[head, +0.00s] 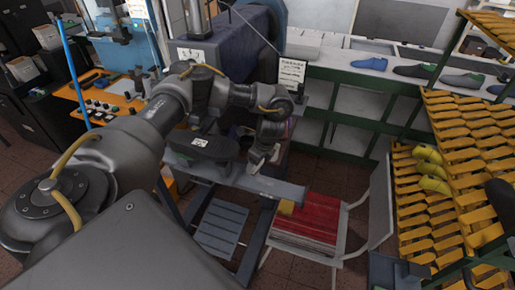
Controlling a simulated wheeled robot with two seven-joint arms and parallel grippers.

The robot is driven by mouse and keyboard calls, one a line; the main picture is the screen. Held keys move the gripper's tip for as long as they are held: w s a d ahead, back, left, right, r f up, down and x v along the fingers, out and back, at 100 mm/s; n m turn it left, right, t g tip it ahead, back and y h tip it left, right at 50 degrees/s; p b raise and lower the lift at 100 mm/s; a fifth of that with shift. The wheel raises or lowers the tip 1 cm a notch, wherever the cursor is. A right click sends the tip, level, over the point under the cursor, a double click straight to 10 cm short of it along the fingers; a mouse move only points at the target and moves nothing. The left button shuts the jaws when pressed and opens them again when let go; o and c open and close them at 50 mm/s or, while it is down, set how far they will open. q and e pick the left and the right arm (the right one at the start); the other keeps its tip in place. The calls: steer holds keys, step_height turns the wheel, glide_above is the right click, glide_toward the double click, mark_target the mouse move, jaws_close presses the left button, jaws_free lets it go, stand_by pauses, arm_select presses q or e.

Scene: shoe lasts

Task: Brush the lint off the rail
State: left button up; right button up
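My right gripper is not in view.
A chair with a red slatted seat (308,218) stands by the rail's right end. A blue-grey slatted stool (222,226) is below the rail. Yellow racks (455,150) fill the right. Shoes (413,71) stand on the back shelf. A machine with a blue-purple cover (240,38) rises behind my arm.

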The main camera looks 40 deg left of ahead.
arm_select(q)
steer(key=shift+r, duration=0.1)
steer(key=shift+r, duration=1.45)
